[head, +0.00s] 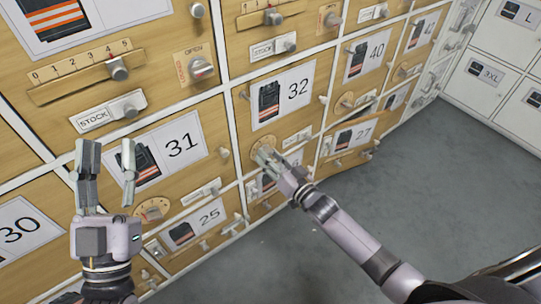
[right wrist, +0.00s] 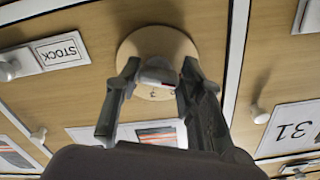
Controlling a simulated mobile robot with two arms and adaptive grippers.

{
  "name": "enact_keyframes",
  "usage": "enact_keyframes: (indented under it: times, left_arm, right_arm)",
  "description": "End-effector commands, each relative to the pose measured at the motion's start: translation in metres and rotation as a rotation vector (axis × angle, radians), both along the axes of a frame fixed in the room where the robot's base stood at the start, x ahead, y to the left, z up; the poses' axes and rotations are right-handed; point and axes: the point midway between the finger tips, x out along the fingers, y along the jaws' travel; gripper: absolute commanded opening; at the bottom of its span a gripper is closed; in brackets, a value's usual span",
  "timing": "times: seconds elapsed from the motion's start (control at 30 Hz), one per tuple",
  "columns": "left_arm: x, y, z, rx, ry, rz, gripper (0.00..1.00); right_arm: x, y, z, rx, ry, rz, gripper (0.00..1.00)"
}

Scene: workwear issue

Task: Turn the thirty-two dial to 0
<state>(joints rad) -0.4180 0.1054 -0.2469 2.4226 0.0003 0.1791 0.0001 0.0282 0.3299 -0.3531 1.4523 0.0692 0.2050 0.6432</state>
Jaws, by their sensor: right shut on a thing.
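The thirty-two dial is a round tan disc on the wooden front below the label 32 (head: 294,90). In the head view my right gripper (head: 266,155) covers most of it. In the right wrist view the dial disc (right wrist: 158,42) is at the top centre, upside down, with small numerals by its edge. My right gripper (right wrist: 155,82) is shut on the dial's knob (right wrist: 157,72). The pointer's exact setting is hidden. My left gripper (head: 108,158) is open and empty, in front of the 31 front.
A STOCK slider (right wrist: 58,52) sits beside the dial. Other fronts surround it, including the 31 label (head: 181,146) and its own dial (head: 153,209). Pale lockers (head: 505,55) stand at the right. The grey floor (head: 420,150) is clear.

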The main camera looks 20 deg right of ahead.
Motion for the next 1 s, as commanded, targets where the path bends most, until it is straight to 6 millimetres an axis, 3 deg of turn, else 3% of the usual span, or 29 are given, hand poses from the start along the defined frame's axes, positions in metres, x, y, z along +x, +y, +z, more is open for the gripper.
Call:
enact_keyframes:
  times: [0.2,0.5,0.7,1.0]
  left_arm:
    - [0.021,0.000,-0.038,0.070,0.247,0.014,0.40]
    - [0.029,0.005,-0.087,0.141,0.511,0.029,0.40]
    - [0.028,0.008,-0.107,0.167,0.611,0.035,0.40]
    - [0.026,0.010,-0.119,0.182,0.672,0.038,0.40]
  right_arm:
    - [0.000,-0.001,0.002,-0.160,-0.057,-0.001,0.08]
    - [0.001,-0.002,0.000,-0.375,-0.134,0.000,0.08]
    - [0.001,-0.003,0.000,-0.475,-0.172,-0.001,0.08]
    - [0.001,-0.003,-0.001,-0.542,-0.195,-0.001,0.08]
